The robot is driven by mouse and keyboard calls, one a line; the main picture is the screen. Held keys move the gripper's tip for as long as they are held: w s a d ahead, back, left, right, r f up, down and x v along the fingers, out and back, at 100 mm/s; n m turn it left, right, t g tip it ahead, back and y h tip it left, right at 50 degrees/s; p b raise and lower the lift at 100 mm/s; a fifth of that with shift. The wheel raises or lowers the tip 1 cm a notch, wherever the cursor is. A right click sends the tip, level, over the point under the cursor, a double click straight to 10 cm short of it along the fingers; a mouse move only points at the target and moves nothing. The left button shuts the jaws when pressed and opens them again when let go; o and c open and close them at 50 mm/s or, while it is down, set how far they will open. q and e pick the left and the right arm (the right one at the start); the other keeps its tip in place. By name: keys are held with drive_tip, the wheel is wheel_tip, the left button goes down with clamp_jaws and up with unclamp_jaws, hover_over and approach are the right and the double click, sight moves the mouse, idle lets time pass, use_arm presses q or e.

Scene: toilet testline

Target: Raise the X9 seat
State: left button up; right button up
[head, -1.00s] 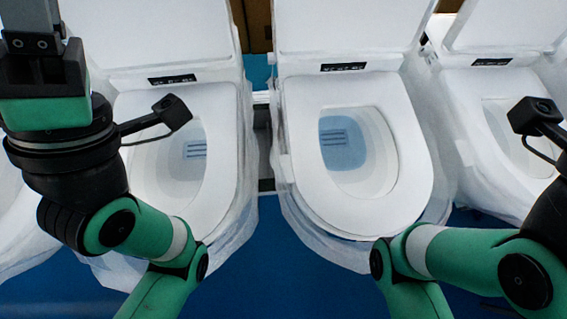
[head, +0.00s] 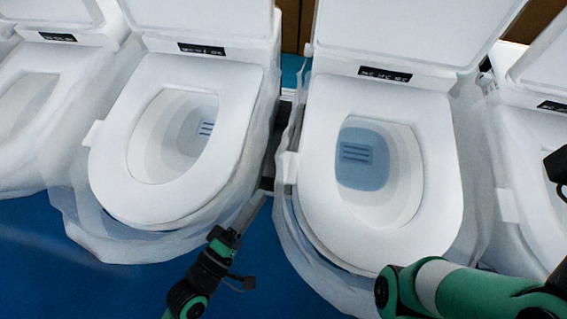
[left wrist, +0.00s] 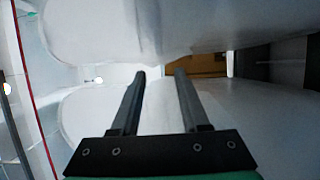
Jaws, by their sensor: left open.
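Several white toilets stand in a row with lids up and seats down. The labels on them are too small to read, so I cannot tell which is X9. The middle-right seat (head: 440,160) and the middle-left seat (head: 112,160) lie flat on their bowls. My left gripper (head: 262,196) is low in the gap between these two toilets, near the middle-right toilet's left side. In the left wrist view my left gripper (left wrist: 160,74) is open, with nothing between its fingers and blurred white surfaces above and below. I cannot tell whether it touches anything.
Loose clear plastic wrap (head: 130,245) hangs around the toilets. The gap between the middle toilets is narrow. The blue floor (head: 60,270) in front is clear. Partly cut-off toilets stand at the far left (head: 30,120) and far right (head: 535,215).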

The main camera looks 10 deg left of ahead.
sight(283, 165)
use_arm(q)
drive_tip(key=x, duration=1.1)
drive_tip(key=shift+s, duration=0.1)
clamp_jaws()
idle(0.9)
